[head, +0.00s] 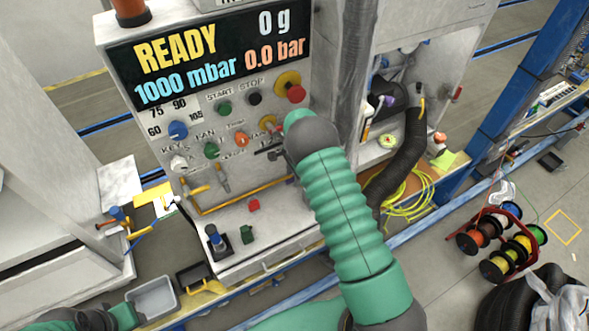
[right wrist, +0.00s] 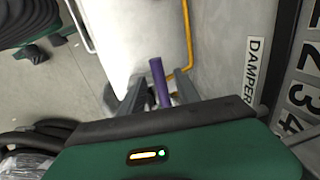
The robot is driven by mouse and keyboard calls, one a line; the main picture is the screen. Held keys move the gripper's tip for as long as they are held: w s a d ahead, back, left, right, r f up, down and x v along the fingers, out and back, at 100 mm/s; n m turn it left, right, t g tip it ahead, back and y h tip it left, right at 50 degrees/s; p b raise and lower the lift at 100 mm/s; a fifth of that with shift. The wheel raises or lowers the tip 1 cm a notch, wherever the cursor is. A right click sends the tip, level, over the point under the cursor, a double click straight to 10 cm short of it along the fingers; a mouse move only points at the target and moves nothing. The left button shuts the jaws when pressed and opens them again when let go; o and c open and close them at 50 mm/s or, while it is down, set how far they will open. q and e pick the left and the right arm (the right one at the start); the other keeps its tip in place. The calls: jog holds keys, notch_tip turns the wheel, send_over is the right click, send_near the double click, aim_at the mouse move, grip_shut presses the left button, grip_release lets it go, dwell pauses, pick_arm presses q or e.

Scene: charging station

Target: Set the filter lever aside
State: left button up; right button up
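My right gripper (head: 268,150) is in front of the control panel, below the knobs, with its dark fingers pointing left in the head view. In the right wrist view its two fingers (right wrist: 160,92) stand apart, with pale gaps beside a purple lever handle (right wrist: 157,78) seen between them. The handle's lower end is hidden by the gripper body.
The control panel (head: 222,105) has several knobs and buttons. A yellow pipe (head: 240,202) runs along its lower part. A joystick box (head: 217,243) stands on the ledge. A grey bin (head: 154,298) sits at lower left. Cable spools (head: 500,240) stand on the floor at right.

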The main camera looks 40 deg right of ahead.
notch_tip(320, 180, up, 16)
jog(key=s+b, duration=0.2)
jog(key=shift+a, duration=0.1)
jog(key=shift+c, duration=0.5)
